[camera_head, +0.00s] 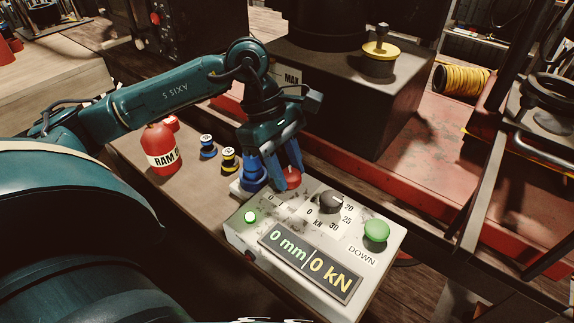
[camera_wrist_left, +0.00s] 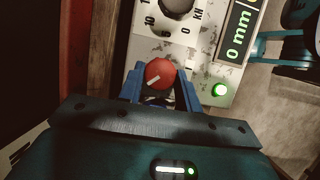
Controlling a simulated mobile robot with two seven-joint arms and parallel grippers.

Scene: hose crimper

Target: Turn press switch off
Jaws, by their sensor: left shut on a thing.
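The white control box (camera_head: 238,236) has a red rotary switch (camera_head: 292,178) at its far left corner. In the left wrist view the red switch (camera_wrist_left: 160,73) has a white pointer line lying at a slant, with a "1" marked on the panel to its right. My left gripper (camera_head: 276,180) reaches down over it, its blue fingers shut on the switch from both sides, as the wrist view shows too (camera_wrist_left: 160,88). A green lamp (camera_head: 250,217) on the box is lit, also in the wrist view (camera_wrist_left: 220,90). The display (camera_head: 309,262) reads 0 mm and 0 kN. My right gripper is not in view.
A black dial (camera_head: 331,201) and a green DOWN button (camera_head: 377,230) sit on the same panel. A red RAM bottle (camera_head: 161,150) and two small spools, blue (camera_head: 207,147) and yellow (camera_head: 229,160), stand left of the gripper. A dark machine block (camera_head: 340,95) rises behind.

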